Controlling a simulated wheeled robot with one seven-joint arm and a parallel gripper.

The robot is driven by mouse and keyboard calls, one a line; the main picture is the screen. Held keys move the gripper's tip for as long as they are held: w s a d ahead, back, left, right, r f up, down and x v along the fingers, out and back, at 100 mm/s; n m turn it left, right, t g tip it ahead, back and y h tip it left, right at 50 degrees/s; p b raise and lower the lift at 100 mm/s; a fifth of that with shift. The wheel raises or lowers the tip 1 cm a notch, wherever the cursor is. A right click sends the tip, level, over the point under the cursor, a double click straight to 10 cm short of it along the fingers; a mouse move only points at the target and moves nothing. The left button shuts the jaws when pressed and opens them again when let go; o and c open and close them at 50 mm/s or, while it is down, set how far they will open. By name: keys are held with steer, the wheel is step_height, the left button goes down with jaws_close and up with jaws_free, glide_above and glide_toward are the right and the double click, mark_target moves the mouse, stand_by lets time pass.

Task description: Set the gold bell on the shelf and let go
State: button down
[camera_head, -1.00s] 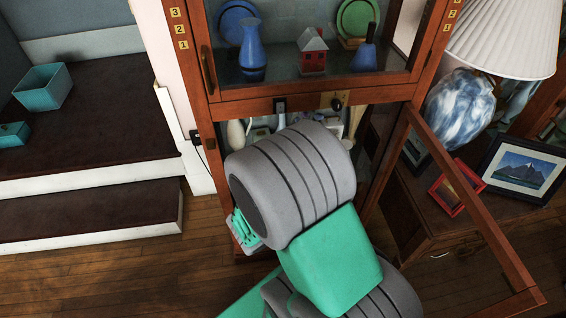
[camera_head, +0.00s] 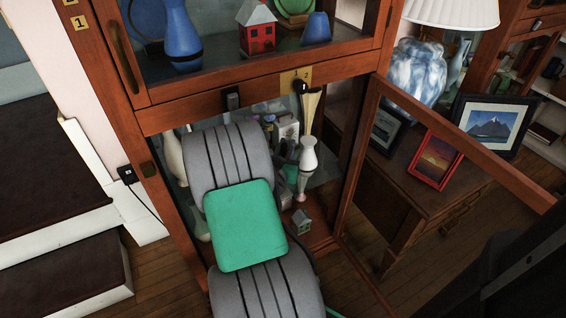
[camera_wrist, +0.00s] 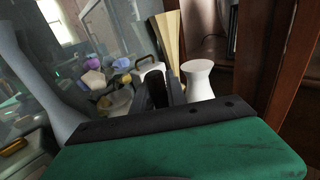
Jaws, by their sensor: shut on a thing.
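My gripper (camera_wrist: 163,88) shows in the wrist view as dark fingers beyond the green wrist body. It is inside the lower compartment of the cabinet, shut on the gold bell. The fingers hide the bell, and I cannot make out its shape. The shelf (camera_head: 322,186) in the lower compartment is partly visible to the right of my arm. How far the bell is from the shelf surface cannot be told.
A white vase (camera_head: 307,158) and a tall tan flared piece (camera_head: 311,108) stand right of my arm; the white vase (camera_wrist: 198,82) is close to the fingers. The open door (camera_head: 460,145) bounds the right.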

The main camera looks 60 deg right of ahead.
mark_target(284, 156)
steer(key=shift+w+d+f, duration=0.2)
steer(key=shift+w+f, duration=0.05)
steer(key=shift+f, duration=0.2)
steer(key=shift+w+d+f, duration=0.2)
steer(key=shift+f, duration=0.2)
step_height(284, 156, down, 3)
steer(key=b, duration=0.3)
steer(key=shift+w+d+f, duration=0.1)
steer(key=shift+f, duration=0.05)
steer(key=c, duration=1.3)
jaws_free()
steer(key=shift+c, duration=0.2)
steer(key=shift+a, duration=0.25)
steer(key=v, duration=1.1)
steer(key=shift+s+a+p, duration=0.2)
steer(key=shift+a+p, duration=0.05)
steer(key=shift+p, duration=0.15)
